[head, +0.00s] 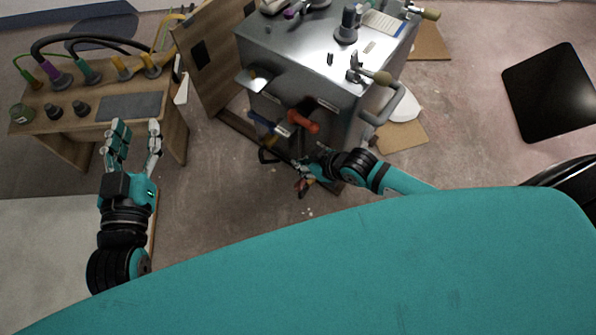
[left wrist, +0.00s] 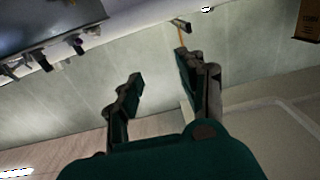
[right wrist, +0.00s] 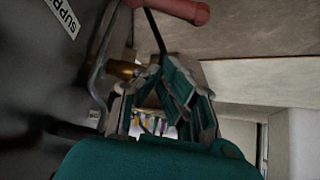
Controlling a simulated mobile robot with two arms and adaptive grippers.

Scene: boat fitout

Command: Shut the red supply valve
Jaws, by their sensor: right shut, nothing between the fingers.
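The red supply valve handle (head: 303,122) is on the front of the grey metal cabinet, beside a blue handle (head: 270,124).
The metal cabinet (head: 285,62) has a grab handle (head: 388,112) at its right. A wooden bench (head: 170,118) with cables and connectors stands at left. A wooden panel (head: 210,70) leans between them. A black panel (head: 550,90) lies at right. Open floor lies between bench and cabinet.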

